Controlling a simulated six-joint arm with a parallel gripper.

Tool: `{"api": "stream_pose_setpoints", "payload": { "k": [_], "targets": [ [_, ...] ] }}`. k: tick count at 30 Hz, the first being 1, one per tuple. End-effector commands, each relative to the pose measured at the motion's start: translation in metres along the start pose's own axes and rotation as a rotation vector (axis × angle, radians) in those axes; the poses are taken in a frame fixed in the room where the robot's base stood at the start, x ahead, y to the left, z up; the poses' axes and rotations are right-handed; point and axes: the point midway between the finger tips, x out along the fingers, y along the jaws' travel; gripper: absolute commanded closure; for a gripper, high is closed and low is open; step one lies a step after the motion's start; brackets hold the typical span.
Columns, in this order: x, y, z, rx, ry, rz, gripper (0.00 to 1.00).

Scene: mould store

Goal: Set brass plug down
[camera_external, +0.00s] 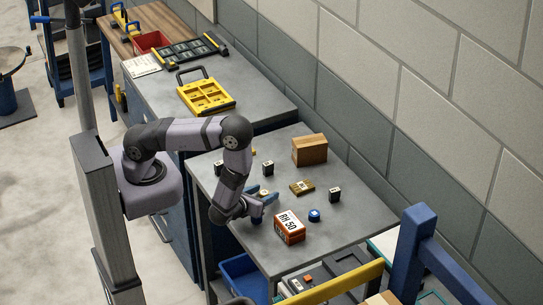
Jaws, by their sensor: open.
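My gripper (264,199) is low over the grey table (262,253), left of its middle, with its blue fingers apart. A small pale, brass-like piece (264,192) shows at the fingers; it may be the brass plug, but it is too small to be sure. I cannot tell whether it touches the fingers or rests on the table. A flat yellow-brown block (301,188) lies to the right of the fingers. My wrist hides part of the tabletop.
An orange box marked RH 50 (289,226) and a blue round piece (314,215) stand near the gripper. Small dark blocks (335,194) are spread about. A brown box (310,150) stands at the back by the wall. A yellow tray (206,96) sits on the farther bench.

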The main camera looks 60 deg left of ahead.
Motion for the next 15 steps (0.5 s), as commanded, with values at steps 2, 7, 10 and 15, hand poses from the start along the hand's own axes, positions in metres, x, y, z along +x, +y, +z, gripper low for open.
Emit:
{"api": "stream_pose_setpoints", "payload": {
  "k": [2,7,10,15],
  "targets": [
    [0.0019,0.0006,-0.0001,0.0,0.0,0.001,0.54],
    [0.002,0.0003,-0.0005,0.001,0.0,0.0,0.54],
    [0.0019,0.0002,-0.0004,0.001,0.0,0.0,0.68],
    [0.0018,0.0002,-0.0004,0.001,0.0,0.0,1.0]
  ]
}}
